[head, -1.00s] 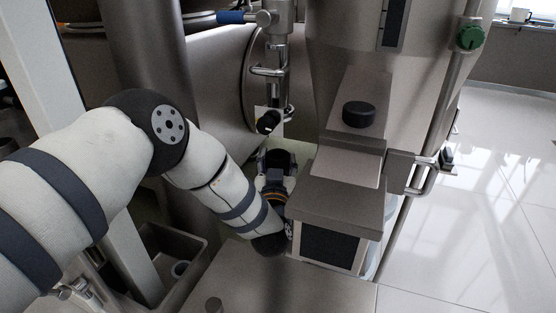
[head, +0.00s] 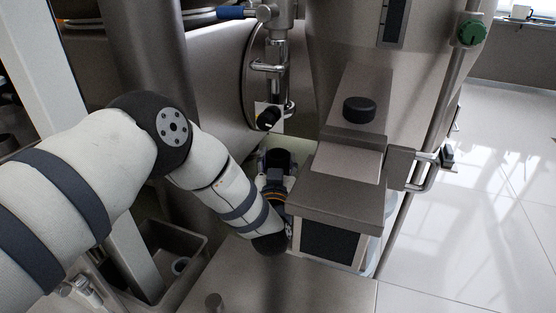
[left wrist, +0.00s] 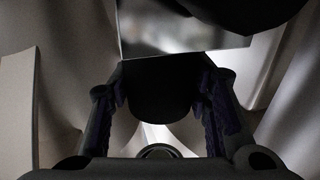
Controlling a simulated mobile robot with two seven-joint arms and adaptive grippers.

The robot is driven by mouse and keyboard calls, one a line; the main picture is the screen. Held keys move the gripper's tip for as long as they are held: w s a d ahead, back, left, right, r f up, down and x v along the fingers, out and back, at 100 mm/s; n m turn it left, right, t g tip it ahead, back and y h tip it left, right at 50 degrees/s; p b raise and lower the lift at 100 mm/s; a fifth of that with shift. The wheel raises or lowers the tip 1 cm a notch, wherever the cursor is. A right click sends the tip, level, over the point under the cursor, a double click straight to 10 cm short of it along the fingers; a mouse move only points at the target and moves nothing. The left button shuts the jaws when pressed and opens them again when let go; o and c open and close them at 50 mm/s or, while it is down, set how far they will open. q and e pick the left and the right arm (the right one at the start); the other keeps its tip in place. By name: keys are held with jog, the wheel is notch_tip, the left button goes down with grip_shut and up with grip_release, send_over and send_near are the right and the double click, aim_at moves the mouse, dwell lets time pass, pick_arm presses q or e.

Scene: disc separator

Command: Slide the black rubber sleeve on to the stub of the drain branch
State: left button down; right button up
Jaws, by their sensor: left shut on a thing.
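My left gripper (head: 276,170) reaches down into the gap between the steel drum and the grey box-shaped housing. In the left wrist view, its two fingers (left wrist: 160,100) stand either side of a dark, rounded piece, which looks like the black rubber sleeve (left wrist: 160,92). The gripper is shut on it. The sleeve appears in the head view as a dark shape at the fingertips (head: 278,157). A black knob-like end with a yellow mark (head: 268,118) sits above it, in front of a pale plate. I cannot make out the drain branch stub. My right gripper is not in view.
The grey housing (head: 338,190) stands close on the right of my gripper. A black cap (head: 360,110) sits above it. Steel piping (head: 275,68) hangs above the gap. A steel basin (head: 178,240) lies at lower left. Open tiled floor is at far right.

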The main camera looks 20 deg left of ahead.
pick_arm(q)
jog(key=shift+d+f+b, duration=0.1)
jog(key=shift+f+b, duration=0.25)
jog(key=shift+f, duration=0.45)
jog(key=c, duration=0.8)
grip_release()
jog(key=shift+o, duration=0.2)
jog(key=p+v, duration=0.2)
jog(key=v, duration=1.5)
jog(key=shift+s+r, duration=0.1)
jog(key=shift+s, duration=0.05)
